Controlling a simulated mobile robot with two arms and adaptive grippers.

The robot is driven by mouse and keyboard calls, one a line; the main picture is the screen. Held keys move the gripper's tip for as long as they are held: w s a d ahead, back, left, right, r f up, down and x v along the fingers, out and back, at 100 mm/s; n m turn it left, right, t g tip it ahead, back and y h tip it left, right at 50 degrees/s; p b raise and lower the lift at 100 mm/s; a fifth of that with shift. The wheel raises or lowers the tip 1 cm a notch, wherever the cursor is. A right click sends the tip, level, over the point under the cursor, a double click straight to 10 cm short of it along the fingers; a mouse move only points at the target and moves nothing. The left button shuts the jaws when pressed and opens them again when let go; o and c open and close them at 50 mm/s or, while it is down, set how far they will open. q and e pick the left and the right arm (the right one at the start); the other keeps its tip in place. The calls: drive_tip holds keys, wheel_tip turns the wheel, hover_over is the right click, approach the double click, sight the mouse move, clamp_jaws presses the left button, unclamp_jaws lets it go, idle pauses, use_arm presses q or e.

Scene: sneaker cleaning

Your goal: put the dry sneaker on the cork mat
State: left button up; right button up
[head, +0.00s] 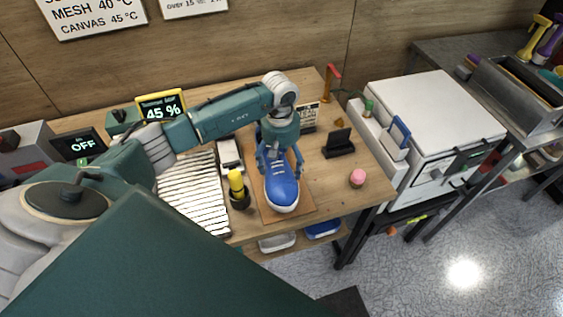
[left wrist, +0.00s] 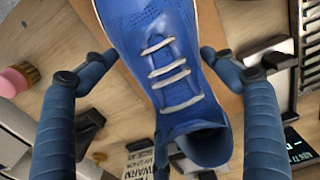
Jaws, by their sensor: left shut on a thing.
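The blue sneaker (head: 281,193) has white laces and a pale sole, and its toe points to the front of the bench in the head view. It lies over the brown cork mat (head: 304,207); I cannot tell whether its sole touches the mat. My left gripper (head: 278,166) comes down from above with its fingers on both sides of the sneaker, shut on it. In the left wrist view the sneaker (left wrist: 172,75) fills the middle between the fingers, its opening at the bottom. Part of the mat (left wrist: 228,60) shows behind it. My right gripper is not in view.
A white ribbed rack (head: 194,195) and a dark cup with a yellow-handled tool (head: 238,188) stand left of the mat. A black stand (head: 338,144) and a pink round item (head: 357,178) are to its right. A screen (head: 161,108) reads 45 %. A white cabinet (head: 435,115) stands further right.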

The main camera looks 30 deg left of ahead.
sight(281, 155)
use_arm(q)
drive_tip(key=shift+f, duration=0.15)
drive_tip(key=o, duration=1.5)
wheel_tip(281, 155, up, 12)
drive_tip(key=shift+a, duration=0.1)
drive_tip(key=shift+s, duration=0.1)
